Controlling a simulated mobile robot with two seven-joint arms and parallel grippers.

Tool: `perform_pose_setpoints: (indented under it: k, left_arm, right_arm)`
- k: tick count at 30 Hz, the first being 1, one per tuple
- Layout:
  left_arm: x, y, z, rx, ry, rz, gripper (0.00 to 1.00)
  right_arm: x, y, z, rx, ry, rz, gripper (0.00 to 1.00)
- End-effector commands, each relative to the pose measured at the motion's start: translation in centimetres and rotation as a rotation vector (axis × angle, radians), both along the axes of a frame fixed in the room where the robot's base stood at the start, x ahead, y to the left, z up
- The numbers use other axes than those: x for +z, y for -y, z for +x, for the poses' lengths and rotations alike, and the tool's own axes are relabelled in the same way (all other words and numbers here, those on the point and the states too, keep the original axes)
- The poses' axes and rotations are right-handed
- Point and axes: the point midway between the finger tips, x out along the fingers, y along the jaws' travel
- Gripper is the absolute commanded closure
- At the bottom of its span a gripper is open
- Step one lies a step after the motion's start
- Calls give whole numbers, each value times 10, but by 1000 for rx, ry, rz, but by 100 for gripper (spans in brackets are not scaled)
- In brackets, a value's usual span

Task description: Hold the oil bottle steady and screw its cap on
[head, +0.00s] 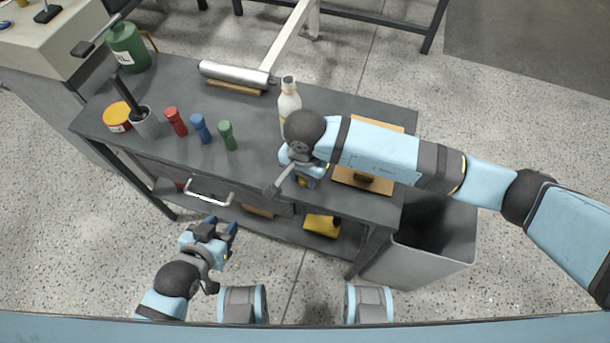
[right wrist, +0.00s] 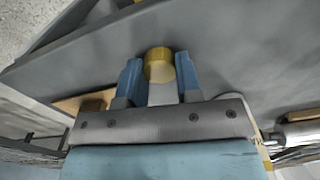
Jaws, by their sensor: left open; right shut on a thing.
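The white oil bottle (head: 290,108) stands upright on the dark bench in the head view, its neck uncovered and its lower part hidden by my right arm. A yellow cap (right wrist: 160,62) sits between the blue fingers of my right gripper (right wrist: 160,78), which is shut on it. In the head view the right gripper (head: 303,181) is near the bench's front edge, in front of the bottle and apart from it. My left gripper (head: 224,229) is open and empty in front of the bench, below its top.
A red (head: 175,121), a blue (head: 200,128) and a green cylinder (head: 227,135) stand left of the bottle. A silver roller (head: 236,74) lies behind. A wooden board (head: 383,126) is partly under my right arm. A grey bin (head: 425,255) stands at the right.

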Motion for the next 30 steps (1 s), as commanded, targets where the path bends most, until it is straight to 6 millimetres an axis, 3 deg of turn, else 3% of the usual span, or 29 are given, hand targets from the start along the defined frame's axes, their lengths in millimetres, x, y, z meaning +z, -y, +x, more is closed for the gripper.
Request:
perform_pose_setpoints:
  k: [10,16,20,30]
  left_arm:
    - [0,0,0,0,0,0,57]
    - [1,0,0,0,-1,-1,57]
    - [2,0,0,1,-3,-1,57]
    - [3,-1,-1,3,-8,-3,57]
  right_arm:
    - [2,0,0,0,1,0,90]
    - [20,0,1,2,4,0,90]
    - [46,0,1,3,4,1,90]
    - [143,0,1,2,6,0,90]
